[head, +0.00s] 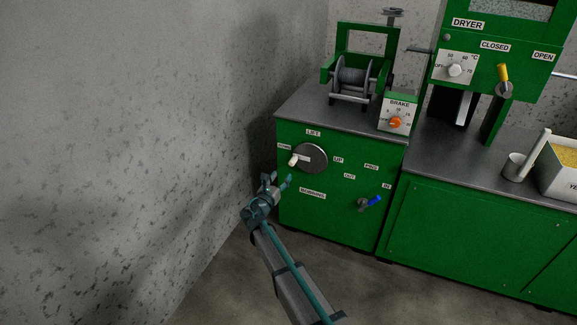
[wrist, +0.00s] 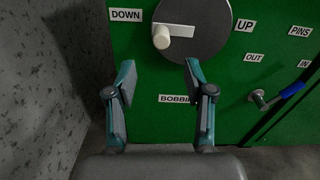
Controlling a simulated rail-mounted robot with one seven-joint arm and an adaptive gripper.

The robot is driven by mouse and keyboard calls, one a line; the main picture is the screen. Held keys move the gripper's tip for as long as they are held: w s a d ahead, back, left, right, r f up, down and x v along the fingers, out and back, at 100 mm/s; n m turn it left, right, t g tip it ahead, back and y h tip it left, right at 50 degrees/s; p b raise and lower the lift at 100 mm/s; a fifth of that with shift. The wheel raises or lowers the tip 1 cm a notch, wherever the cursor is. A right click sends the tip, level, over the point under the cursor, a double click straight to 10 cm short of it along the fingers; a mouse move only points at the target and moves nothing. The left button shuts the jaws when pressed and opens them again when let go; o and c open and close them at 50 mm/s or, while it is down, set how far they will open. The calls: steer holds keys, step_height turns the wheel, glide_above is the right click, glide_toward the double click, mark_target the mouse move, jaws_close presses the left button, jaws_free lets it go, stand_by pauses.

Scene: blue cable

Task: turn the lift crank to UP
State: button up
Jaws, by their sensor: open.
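The lift crank is a grey disc (head: 313,157) with a white handle (head: 293,161) on the front of a green cabinet (head: 335,220). The handle sits at the disc's left side, toward the DOWN label (wrist: 126,15). The UP label (wrist: 245,25) is right of the disc. In the wrist view the disc (wrist: 208,40) is cut off at the top, and its handle (wrist: 175,32) points toward me. My gripper (head: 279,181) is open and empty, below and a little left of the disc. In the wrist view its fingers (wrist: 158,75) stand apart below the handle, touching nothing.
A blue-handled PINS lever (head: 370,202) sticks out lower right on the cabinet. A winch drum (head: 355,78) and a BRAKE box (head: 397,115) stand on top. A grey wall (head: 150,130) rises close on the left. The DRYER (head: 490,45) stands at right.

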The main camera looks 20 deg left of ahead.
mark_target(291, 164)
steer(key=w+b, duration=0.1)
steer(key=w, duration=1)
steer(key=shift+d, duration=0.15)
steer(key=shift+c, duration=0.4)
jaws_close()
steer(key=shift+f, duration=0.1)
